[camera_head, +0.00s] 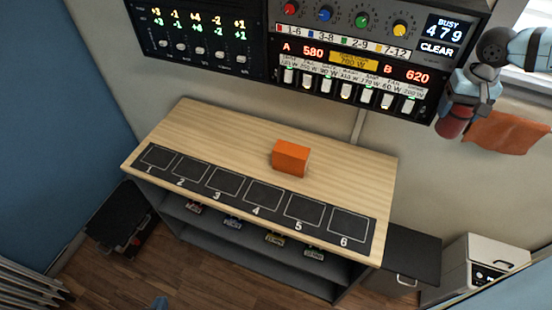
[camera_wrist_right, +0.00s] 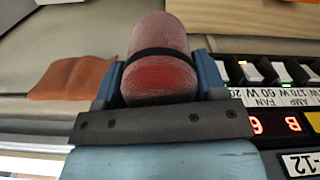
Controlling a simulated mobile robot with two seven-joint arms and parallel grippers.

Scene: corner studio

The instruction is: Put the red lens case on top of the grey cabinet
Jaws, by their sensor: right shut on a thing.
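The red lens case (camera_wrist_right: 165,72) is a rounded red cylinder with a dark band. My right gripper (camera_wrist_right: 165,85) is shut on it, with a blue finger on each side. In the head view the right gripper (camera_head: 462,102) holds the case (camera_head: 452,126) in the air at the upper right, beside the wall panel. A low grey cabinet (camera_head: 402,282) with a bare dark top (camera_head: 412,250) and a handle stands right of the wooden bench, well below the case. A small blue tip at the bottom edge may be my left gripper (camera_head: 160,303); its fingers cannot be made out.
The wooden bench (camera_head: 225,130) has a strip of numbered squares and carries an orange box (camera_head: 291,158). Its shelf holds several small items. A white appliance (camera_head: 482,262) stands right of the grey cabinet. An orange cloth (camera_head: 507,130) hangs near the right gripper.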

